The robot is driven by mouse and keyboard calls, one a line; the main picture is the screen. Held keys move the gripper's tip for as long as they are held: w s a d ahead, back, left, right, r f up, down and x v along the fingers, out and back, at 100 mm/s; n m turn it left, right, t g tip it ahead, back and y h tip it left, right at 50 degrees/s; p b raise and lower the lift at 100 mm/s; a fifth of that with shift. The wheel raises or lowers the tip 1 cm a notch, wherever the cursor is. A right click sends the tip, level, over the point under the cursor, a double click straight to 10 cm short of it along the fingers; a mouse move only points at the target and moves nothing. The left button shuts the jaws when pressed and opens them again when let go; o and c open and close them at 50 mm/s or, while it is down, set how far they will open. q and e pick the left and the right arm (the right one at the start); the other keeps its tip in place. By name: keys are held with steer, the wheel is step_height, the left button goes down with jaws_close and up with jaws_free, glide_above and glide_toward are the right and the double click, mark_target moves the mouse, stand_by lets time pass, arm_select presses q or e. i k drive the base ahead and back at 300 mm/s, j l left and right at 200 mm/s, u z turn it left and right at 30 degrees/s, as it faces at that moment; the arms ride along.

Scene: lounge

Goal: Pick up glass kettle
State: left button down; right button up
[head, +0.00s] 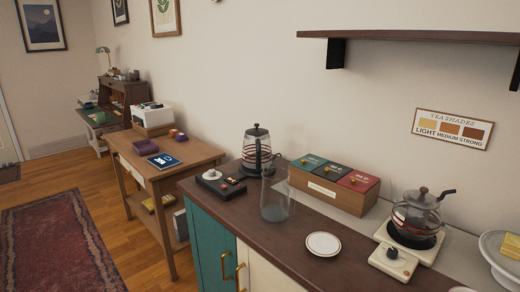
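Two lidded glass vessels stand on the dark wooden counter (235,207), and I cannot tell for sure which one the task calls the glass kettle. A tall glass kettle (257,155) with a dark lid and bands stands upright at the counter's back left, behind a black base (220,187) with knobs. A rounder glass pot (416,217) with a brown lid knob and dark handle sits on a cream warmer plate (394,262) at the right. A clear open glass jug (275,205) stands in front of the tall kettle and overlaps it slightly. Neither gripper is in view.
A wooden box with green, black and red lids (332,196) stands against the wall. A white saucer (323,244) lies near the front edge. A cake stand (497,262) is at far right. A shelf (420,38) overhangs the right.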

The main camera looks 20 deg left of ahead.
mark_target(257, 151)
steer(key=j+z, duration=0.15)
steer(key=z, duration=0.15)
steer(key=j+z, duration=0.1)
steer(key=z, duration=0.25)
steer(key=k+j+z, duration=0.1)
steer(key=j+z, duration=0.3)
steer(key=j, duration=0.8)
steer(key=k+j+z, duration=0.15)
steer(key=j, duration=0.25)
